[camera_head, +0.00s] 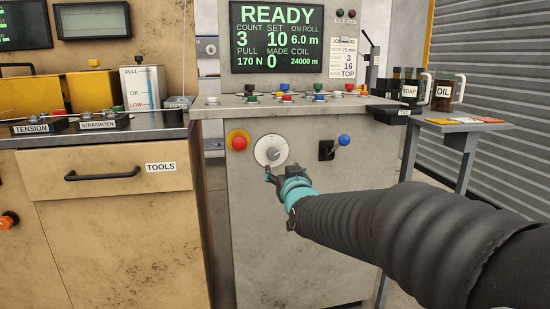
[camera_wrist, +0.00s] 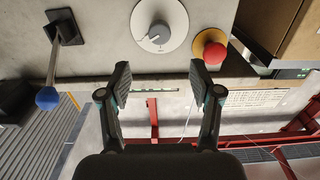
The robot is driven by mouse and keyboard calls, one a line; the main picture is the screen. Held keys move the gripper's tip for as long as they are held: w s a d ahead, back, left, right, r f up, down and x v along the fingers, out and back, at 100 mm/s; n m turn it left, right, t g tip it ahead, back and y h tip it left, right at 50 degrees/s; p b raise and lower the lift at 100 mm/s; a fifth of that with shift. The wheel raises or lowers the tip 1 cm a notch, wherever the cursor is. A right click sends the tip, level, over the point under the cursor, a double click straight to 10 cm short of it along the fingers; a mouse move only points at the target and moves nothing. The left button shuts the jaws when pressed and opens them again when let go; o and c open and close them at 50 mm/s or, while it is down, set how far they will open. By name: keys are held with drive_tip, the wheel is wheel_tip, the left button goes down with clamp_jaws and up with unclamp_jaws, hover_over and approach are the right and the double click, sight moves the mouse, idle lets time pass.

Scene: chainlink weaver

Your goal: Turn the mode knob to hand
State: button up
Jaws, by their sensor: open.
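The mode knob (camera_head: 273,153) is a small grey knob on a round white plate, on the upper front of the grey cabinet. It also shows at the top of the wrist view (camera_wrist: 159,33), where a pale pointer mark points down-left; the plate's labels are too small to read. My gripper (camera_head: 272,175) is just in front of and below the knob in the head view. In the wrist view my gripper (camera_wrist: 160,74) has its two fingers wide apart with nothing between them, and the knob lies beyond the fingertips, apart from them.
A red stop button (camera_head: 239,142) on a yellow base sits left of the knob. A lever with a blue ball (camera_head: 343,140) is to its right. Coloured buttons (camera_head: 286,98) line the console above, under a READY screen (camera_head: 276,38). A tools drawer (camera_head: 105,178) is at left.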

sight(274, 156)
drive_tip(key=p+x, duration=0.1)
drive_tip(key=x, duration=1.1)
drive_tip(key=shift+f, duration=0.1)
drive_tip(key=shift+c, duration=0.2)
drive_tip(key=c, duration=1.1)
